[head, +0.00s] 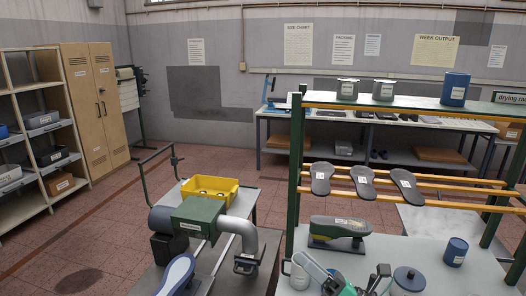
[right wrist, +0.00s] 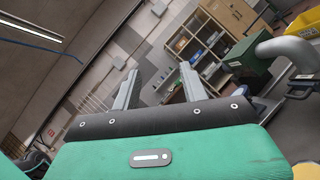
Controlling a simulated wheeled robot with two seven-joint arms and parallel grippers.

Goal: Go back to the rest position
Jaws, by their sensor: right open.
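My right gripper (head: 364,284) is at the bottom of the head view, low over the grey table (head: 425,244). Its fingers are apart with nothing between them. In the right wrist view the two open fingers (right wrist: 158,72) point out past the green and black gripper body, toward floor and distant shelves. My left gripper is not in the head view. Three dark soles or lasts with white labels lie side by side on the yellow rails of the rack: one at left (head: 321,178), one in the middle (head: 363,182), one at right (head: 406,185).
A green and black device (head: 338,230), a blue cup (head: 456,252) and a round lidded container (head: 408,280) stand on the table around the right gripper. The green rack post (head: 295,165) rises at left. A green machine (head: 198,217) and yellow bin (head: 210,188) stand further left.

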